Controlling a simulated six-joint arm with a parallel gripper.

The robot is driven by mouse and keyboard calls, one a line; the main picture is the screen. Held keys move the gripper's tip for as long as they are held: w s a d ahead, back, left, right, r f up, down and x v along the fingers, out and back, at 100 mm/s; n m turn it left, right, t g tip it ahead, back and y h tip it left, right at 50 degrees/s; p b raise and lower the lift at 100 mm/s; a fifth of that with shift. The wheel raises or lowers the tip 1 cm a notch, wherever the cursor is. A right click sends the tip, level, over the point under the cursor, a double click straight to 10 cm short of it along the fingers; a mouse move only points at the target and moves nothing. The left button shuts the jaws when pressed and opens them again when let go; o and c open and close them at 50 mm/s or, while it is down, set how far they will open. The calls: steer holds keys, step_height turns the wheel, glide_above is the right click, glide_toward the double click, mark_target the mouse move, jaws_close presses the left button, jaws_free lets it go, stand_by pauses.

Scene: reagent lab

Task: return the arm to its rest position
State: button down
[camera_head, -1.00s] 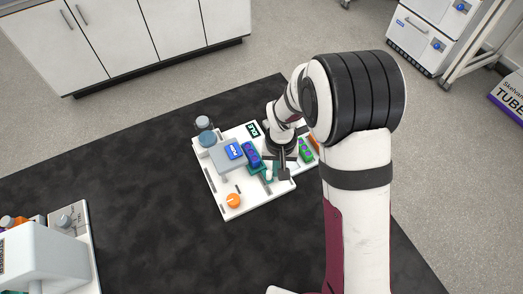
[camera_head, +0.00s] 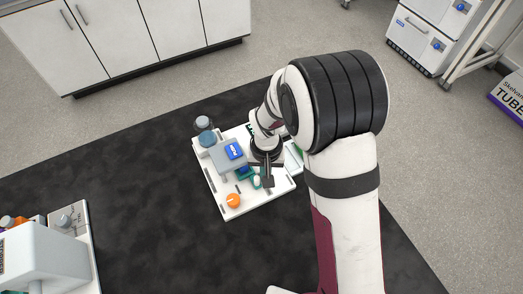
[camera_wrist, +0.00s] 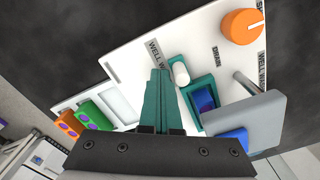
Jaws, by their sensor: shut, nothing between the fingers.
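My gripper (camera_head: 267,184) is over the white board (camera_head: 232,209) on the black table, near the board's front right part. In the wrist view its teal fingers (camera_wrist: 158,95) are together, with nothing between them, pointing at the board (camera_wrist: 130,50). A white peg (camera_wrist: 181,73) and a teal holder (camera_wrist: 197,88) with a blue piece in it are just right of the fingertips in that view. My wrist hides part of the board in the head view.
On the board are an orange knob (camera_head: 233,200), a grey block with a blue top (camera_head: 234,151) and a blue-grey round container (camera_head: 207,139). Green (camera_wrist: 94,115) and orange (camera_wrist: 69,124) blocks show in the wrist view. A white machine (camera_head: 42,255) stands lower left; the table between is clear.

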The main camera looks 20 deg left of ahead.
steer(key=shift+s+a, duration=0.35)
steer(key=shift+a, duration=0.05)
steer(key=shift+w+d, duration=0.1)
stand_by(0.3)
steer(key=shift+w+d+r, duration=0.1)
steer(key=shift+w+d, duration=0.25)
step_height(320, 180, up, 7)
stand_by(0.4)
